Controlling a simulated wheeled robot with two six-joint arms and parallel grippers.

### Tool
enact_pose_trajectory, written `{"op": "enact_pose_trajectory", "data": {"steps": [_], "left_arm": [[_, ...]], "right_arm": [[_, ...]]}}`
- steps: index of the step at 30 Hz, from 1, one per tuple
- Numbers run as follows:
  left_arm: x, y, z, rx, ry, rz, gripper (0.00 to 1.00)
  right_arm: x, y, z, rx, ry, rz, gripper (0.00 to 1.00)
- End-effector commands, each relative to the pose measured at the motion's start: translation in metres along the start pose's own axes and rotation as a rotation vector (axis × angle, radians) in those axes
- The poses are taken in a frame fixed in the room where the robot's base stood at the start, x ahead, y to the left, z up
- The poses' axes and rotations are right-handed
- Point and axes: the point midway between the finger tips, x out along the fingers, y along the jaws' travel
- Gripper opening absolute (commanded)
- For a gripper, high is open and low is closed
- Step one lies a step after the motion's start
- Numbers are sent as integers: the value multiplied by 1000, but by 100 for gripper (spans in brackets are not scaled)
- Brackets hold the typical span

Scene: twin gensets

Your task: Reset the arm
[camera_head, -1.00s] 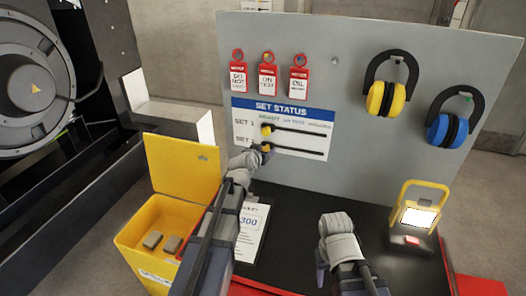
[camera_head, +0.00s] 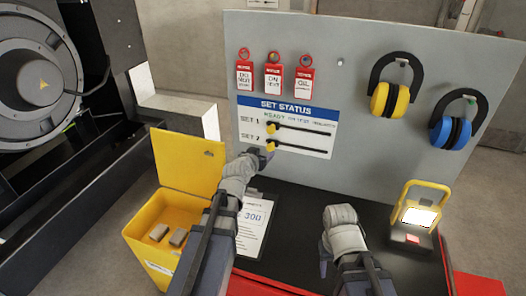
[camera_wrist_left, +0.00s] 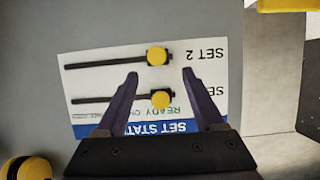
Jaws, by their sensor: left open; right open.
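My left gripper (camera_head: 258,157) is open in front of the SET STATUS board (camera_head: 287,104), just below the SET 2 knob. In the left wrist view its fingers (camera_wrist_left: 159,76) stand apart with nothing gripped. The yellow SET 2 knob (camera_wrist_left: 157,56) shows just beyond the fingertips, and the yellow SET 1 knob (camera_wrist_left: 161,98) shows between the fingers. Both knobs are at the left, READY end of their slots. My right gripper (camera_head: 324,258) hangs over the dark bench top; its fingers are mostly hidden in the head view.
A yellow box (camera_head: 132,232) with an open lid stands left of the bench. A clipboard (camera_head: 254,222) lies beside my left arm. A lit work lamp (camera_head: 418,216) stands at the right. Red tags (camera_head: 273,77) and yellow (camera_head: 390,100) and blue (camera_head: 452,132) ear defenders hang on the panel.

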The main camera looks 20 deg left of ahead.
Motion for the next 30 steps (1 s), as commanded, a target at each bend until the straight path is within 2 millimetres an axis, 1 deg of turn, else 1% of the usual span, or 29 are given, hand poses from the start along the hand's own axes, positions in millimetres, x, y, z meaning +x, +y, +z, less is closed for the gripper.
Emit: {"op": "enact_pose_trajectory", "data": {"steps": [6, 8, 11, 14, 15, 17, 18, 20, 21, 23, 24, 25, 27, 30], "left_arm": [[0, 0, 0, 0, -1, 1, 70], [0, 5, 3, 2, -12, 9, 70], [-3, 29, 19, 15, -81, 54, 70], [-14, 74, 54, 46, -232, 132, 70], [-22, 95, 72, 64, -312, 164, 70], [-40, 123, 102, 95, -444, 204, 70], [-54, 139, 121, 118, -534, 221, 70], [-78, 158, 149, 155, -671, 233, 70], [-94, 168, 165, 179, -756, 231, 70], [-119, 176, 185, 214, -872, 216, 70], [-134, 179, 196, 235, -940, 201, 70], [-145, 182, 203, 250, -986, 189, 70], [-167, 183, 215, 279, -1075, 156, 70], [-188, 182, 224, 307, -1159, 115, 70]], "right_arm": [[0, 0, 0, 0, 0, 0, 50], [0, 0, 0, 0, 0, 0, 50], [0, 0, 0, 0, 0, 0, 50], [0, 0, 0, 0, 0, 0, 50], [0, 0, 0, 0, 0, 0, 50], [0, 0, 0, 0, 0, 0, 50], [0, 0, 0, 0, 0, 0, 50], [0, 0, 0, 0, 0, 0, 50], [0, 0, 0, 0, 0, 0, 50], [0, 0, 0, 0, 0, 0, 50], [0, 0, 0, 0, 0, 0, 50], [0, 0, 0, 0, 0, 0, 50], [0, 0, 0, 0, 0, 0, 50], [0, 0, 0, 0, 0, 0, 50]]}}
